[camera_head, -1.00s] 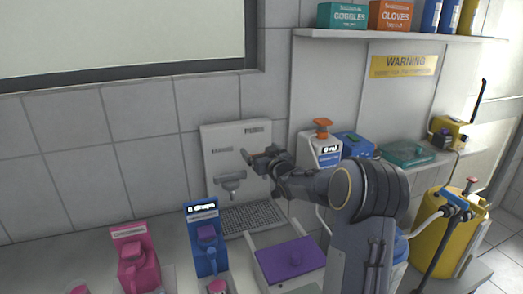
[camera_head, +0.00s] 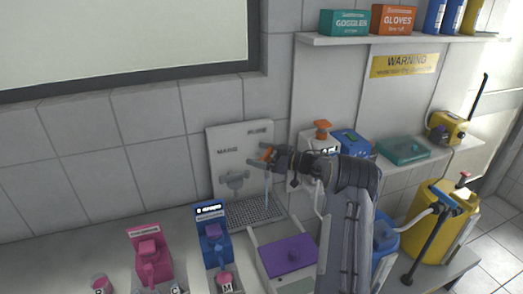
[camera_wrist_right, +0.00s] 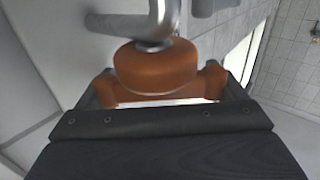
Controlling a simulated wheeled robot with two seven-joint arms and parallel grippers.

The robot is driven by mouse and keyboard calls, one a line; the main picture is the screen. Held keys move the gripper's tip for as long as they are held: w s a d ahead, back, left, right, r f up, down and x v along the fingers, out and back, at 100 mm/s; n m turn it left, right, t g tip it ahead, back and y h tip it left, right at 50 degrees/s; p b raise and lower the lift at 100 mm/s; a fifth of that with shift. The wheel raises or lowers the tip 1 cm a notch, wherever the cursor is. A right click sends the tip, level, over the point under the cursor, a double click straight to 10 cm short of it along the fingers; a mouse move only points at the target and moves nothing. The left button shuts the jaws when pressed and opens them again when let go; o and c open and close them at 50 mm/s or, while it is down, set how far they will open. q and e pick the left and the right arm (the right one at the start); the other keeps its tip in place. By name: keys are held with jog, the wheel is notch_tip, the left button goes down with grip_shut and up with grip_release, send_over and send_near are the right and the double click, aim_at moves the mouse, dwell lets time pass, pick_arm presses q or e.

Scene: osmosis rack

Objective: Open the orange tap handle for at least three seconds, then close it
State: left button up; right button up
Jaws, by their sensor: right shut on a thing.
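The orange tap handle (camera_head: 266,152) is on the white wall panel (camera_head: 228,140) above the sink grate. My right gripper (camera_head: 273,158) is at the handle, shut on it. In the right wrist view the orange handle (camera_wrist_right: 155,68) fills the middle, beneath a metal pipe, with the dark gripper body below it; the fingers are mostly hidden. A thin bluish stream (camera_head: 267,188) runs straight down from just below the handle toward the grate (camera_head: 250,212). My left gripper is not in view.
A blue dispenser (camera_head: 213,240) and a pink dispenser (camera_head: 148,255) stand on the counter to the left. A purple-lidded white box (camera_head: 288,255) is in front of the sink.

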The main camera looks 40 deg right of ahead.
aim_at(268, 156)
jog(key=shift+a+n+g+y, duration=0.1)
jog(key=shift+n+g+y, duration=0.35)
jog(key=shift+y, duration=0.25)
jog(key=shift+n, duration=0.25)
jog(key=o, duration=0.7)
jog(key=b+v, duration=0.2)
jog(key=v, duration=0.5)
jog(key=shift+s+d, duration=0.3)
